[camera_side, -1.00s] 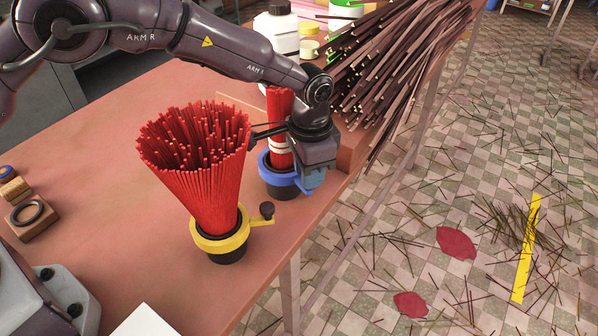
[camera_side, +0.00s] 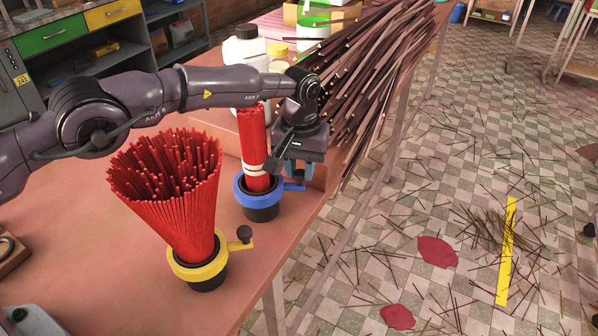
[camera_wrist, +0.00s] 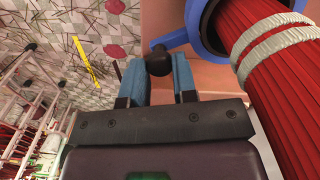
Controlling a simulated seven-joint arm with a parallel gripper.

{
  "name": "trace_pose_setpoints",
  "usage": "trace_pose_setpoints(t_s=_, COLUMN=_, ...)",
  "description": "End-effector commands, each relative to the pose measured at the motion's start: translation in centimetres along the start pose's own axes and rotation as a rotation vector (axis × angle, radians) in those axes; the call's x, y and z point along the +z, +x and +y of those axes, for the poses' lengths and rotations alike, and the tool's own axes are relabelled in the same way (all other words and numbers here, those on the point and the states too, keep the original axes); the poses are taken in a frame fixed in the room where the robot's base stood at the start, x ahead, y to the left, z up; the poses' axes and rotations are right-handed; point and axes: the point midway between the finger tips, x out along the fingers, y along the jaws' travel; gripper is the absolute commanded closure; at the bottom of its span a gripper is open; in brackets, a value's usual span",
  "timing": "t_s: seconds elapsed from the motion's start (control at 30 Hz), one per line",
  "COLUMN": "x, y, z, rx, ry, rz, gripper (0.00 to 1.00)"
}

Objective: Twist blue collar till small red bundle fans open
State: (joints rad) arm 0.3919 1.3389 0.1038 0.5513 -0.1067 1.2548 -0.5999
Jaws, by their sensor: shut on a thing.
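The small red bundle (camera_side: 253,135) stands upright and narrow in the blue collar (camera_side: 250,199), with pale bands round its lower part. In the wrist view the banded bundle (camera_wrist: 284,95) is at the right. The blue collar (camera_wrist: 201,20) is at the top there, with its arm reaching left to a dark knob (camera_wrist: 158,61). My gripper (camera_wrist: 159,72) has its two blue fingers either side of this knob and is shut on it. In the side view my gripper (camera_side: 296,168) is just right of the bundle, at the end of the collar's arm.
A wide, fanned red bundle (camera_side: 172,180) stands in a yellow collar (camera_side: 198,268) at the front left. Dark sticks (camera_side: 370,75) lie piled behind my gripper, overhanging the table's right edge. White bottles (camera_side: 245,55) stand at the back. Bare table (camera_side: 130,290) lies at the front left.

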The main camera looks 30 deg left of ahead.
Motion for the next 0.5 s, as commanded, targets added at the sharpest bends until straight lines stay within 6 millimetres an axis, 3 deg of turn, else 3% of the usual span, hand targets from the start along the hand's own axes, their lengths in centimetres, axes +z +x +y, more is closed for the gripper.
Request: trace_pose_setpoints(t_s=0.5, x=-1.22, y=-0.07, z=-0.48, rx=0.0, ry=-0.154, rz=0.001, gripper=1.0)
